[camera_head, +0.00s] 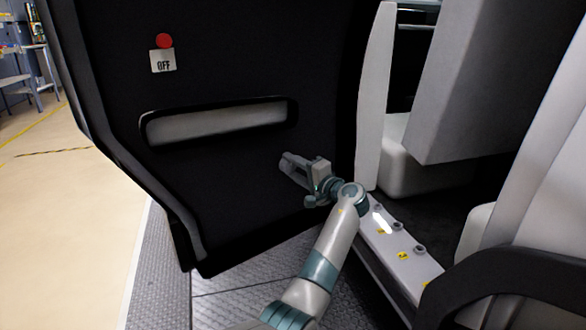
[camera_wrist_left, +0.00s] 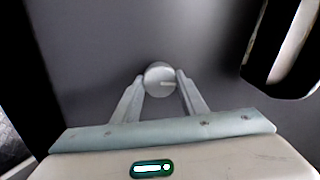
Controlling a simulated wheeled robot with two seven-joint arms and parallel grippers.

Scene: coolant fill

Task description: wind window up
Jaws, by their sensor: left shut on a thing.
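My left gripper (camera_head: 291,163) is at the lower right part of the black door panel (camera_head: 230,190) in the head view. In the left wrist view, its two fingers (camera_wrist_left: 160,82) are closed on the sides of a round grey window crank knob (camera_wrist_left: 159,75). The knob stands against the dark panel. In the head view the gripper hides the knob, and the rest of the crank cannot be made out. The window glass is not in view. My right gripper is not in view.
A long recessed pocket (camera_head: 220,122) with a raised rim lies above my gripper on the panel. A red button (camera_head: 164,41) sits above an OFF plate (camera_head: 162,61). The door sill (camera_head: 400,255) and seat (camera_head: 545,150) are at the right; open floor (camera_head: 60,220) is at the left.

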